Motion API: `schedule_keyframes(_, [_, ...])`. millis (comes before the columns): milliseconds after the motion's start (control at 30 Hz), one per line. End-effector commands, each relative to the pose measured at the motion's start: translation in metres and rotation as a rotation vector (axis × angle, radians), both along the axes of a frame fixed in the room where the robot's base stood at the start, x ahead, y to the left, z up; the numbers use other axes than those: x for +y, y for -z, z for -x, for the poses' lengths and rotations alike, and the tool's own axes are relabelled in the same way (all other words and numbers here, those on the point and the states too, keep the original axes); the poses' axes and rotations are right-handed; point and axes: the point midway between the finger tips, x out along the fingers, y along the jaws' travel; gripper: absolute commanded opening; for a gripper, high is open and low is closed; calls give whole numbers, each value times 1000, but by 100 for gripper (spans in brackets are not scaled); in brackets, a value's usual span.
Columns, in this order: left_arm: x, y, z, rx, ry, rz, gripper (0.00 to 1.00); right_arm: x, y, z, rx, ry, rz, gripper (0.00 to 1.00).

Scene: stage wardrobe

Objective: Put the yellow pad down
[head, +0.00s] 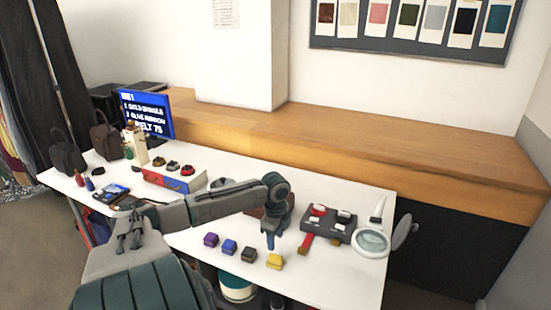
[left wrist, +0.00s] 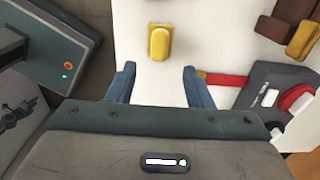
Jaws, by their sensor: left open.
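The yellow pad (head: 274,262) lies on the white table near its front edge, at the right end of a row of small pads. My left gripper (head: 271,240) is just above and behind it in the head view. In the left wrist view the yellow pad (left wrist: 159,43) lies on the white surface beyond the two blue fingertips (left wrist: 158,78), apart from them. The left gripper is open with nothing between its fingers. My right gripper is not in view.
Purple (head: 210,240), blue (head: 229,247) and dark (head: 250,254) pads lie left of the yellow one. A dark box with red and white tops (head: 328,224), a red strip (head: 306,243) and a magnifier (head: 371,241) are to the right. A screen (head: 146,113) stands farther back.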

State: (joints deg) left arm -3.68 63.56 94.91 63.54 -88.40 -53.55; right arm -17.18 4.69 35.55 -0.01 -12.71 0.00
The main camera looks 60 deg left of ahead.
Motion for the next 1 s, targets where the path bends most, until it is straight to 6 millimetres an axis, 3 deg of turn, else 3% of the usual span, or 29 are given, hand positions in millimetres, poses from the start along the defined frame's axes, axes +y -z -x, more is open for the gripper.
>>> schedule_keyframes(100, [1,-16,0,0,2,-2,47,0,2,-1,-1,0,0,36])
schedule_keyframes(300, [0,-30,0,0,0,0,47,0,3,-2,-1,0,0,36])
schedule_keyframes(1000, [-5,-26,2,1,-1,3,47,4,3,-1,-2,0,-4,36])
